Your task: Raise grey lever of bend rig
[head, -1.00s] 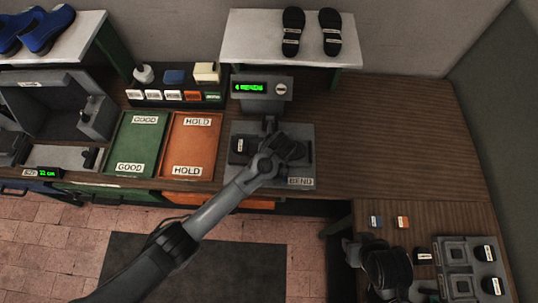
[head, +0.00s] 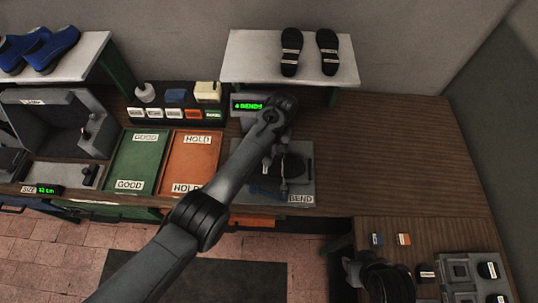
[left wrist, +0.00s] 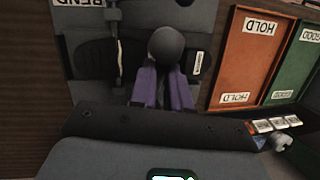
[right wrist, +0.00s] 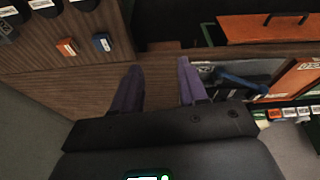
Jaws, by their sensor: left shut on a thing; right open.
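The bend rig (head: 306,165) stands at the middle of the bench, with a BEND label and a lit green display (head: 248,105) behind it. A dark sole-shaped piece lies across it (left wrist: 88,63). My left gripper (left wrist: 164,78) is over the rig, its purple fingers shut at a round dark-grey knob (left wrist: 167,44), which I take to be the end of the grey lever. The lever's shaft is hidden in that view. In the head view my left arm covers part of the rig.
A green GOOD tray (head: 138,158) and an orange HOLD tray (head: 190,155) lie left of the rig. A white shelf (head: 265,60) with black sandals stands behind it. The bench right of the rig is clear. Small blue and orange blocks (head: 403,239) lie on the lower bench.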

